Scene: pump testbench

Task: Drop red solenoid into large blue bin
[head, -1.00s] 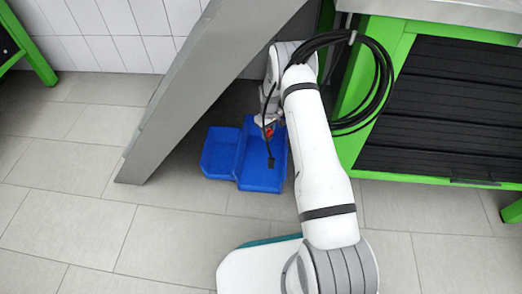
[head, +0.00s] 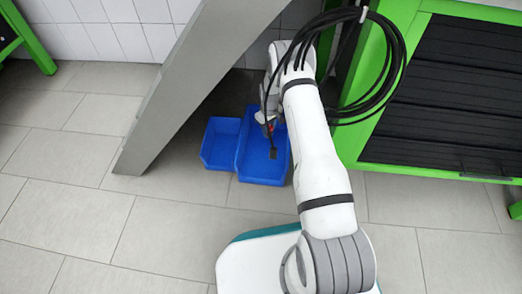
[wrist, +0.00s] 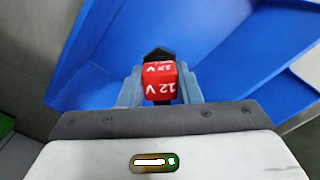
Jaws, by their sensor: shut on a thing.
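My gripper (wrist: 160,88) is shut on the red solenoid (wrist: 160,80), a small red block marked 12 V with a black part at its end. In the head view the solenoid (head: 270,128) is a small red patch at my gripper (head: 268,124), partly hidden by the arm. The large blue bin (head: 261,172) stands on the floor just left of my arm, and the gripper is over its far part. In the wrist view the blue bin (wrist: 250,45) fills much of the background beyond the fingers. The gap between solenoid and bin floor cannot be judged.
A smaller blue bin (head: 219,158) stands directly left of the large one. A slanted grey panel (head: 185,90) rises to their left. A green-framed bench (head: 372,75) is close to the right of my arm. The tiled floor (head: 110,235) in front is clear.

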